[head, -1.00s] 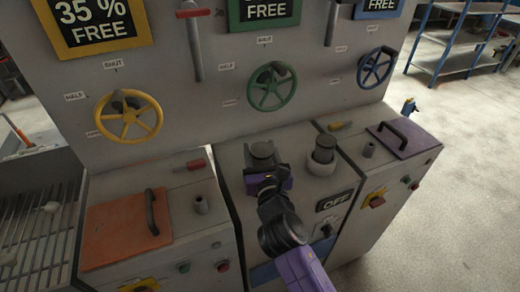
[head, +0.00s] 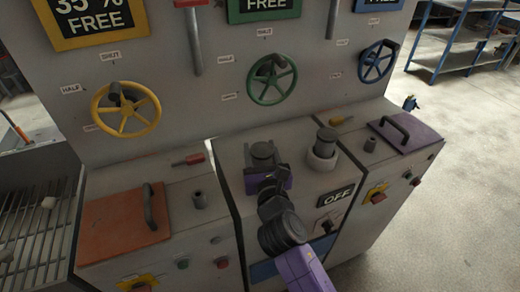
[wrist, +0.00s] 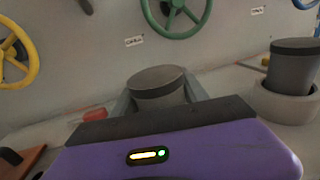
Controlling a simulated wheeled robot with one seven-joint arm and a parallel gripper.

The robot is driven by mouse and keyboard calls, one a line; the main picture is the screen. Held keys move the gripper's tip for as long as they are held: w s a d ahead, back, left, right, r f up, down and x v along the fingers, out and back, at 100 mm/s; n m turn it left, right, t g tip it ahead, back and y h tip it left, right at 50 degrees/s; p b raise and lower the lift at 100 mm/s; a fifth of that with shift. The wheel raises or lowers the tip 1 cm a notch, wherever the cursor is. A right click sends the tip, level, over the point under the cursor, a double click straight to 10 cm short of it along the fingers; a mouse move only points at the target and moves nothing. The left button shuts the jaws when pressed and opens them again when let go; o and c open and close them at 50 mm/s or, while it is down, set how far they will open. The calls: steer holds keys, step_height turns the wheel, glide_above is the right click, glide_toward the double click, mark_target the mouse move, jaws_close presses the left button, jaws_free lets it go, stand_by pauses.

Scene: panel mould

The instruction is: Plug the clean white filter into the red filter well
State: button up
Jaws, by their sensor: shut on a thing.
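My gripper (head: 265,165) is over the middle cabinet and is shut on a grey cylinder with a dark round top (head: 262,149). The cylinder also shows between the fingers in the wrist view (wrist: 156,83); its lower end is hidden behind the purple gripper body, so I cannot tell whether it touches the cabinet. A similar grey cylinder (head: 326,140) stands upright in a pale round collar (head: 321,161) to the right. No clean white filter is clearly identifiable, and I see no open red well. An orange-red lid with a dark handle (head: 125,227) lies on the left cabinet.
A purple lid (head: 408,135) lies on the right cabinet. Yellow (head: 126,109), green (head: 272,80) and blue (head: 377,65) handwheels stick out from the back panel. A grated basin (head: 35,235) with a small pale object (head: 49,202) is at the left. Open floor lies at the right.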

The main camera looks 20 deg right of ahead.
mark_target(262, 164)
steer(key=shift+f+b, duration=0.35)
steer(key=shift+f, duration=0.15)
steer(key=o, duration=1.6)
steer(key=v, duration=0.8)
steer(key=shift+b, duration=0.4)
steer(key=shift+w, duration=0.1)
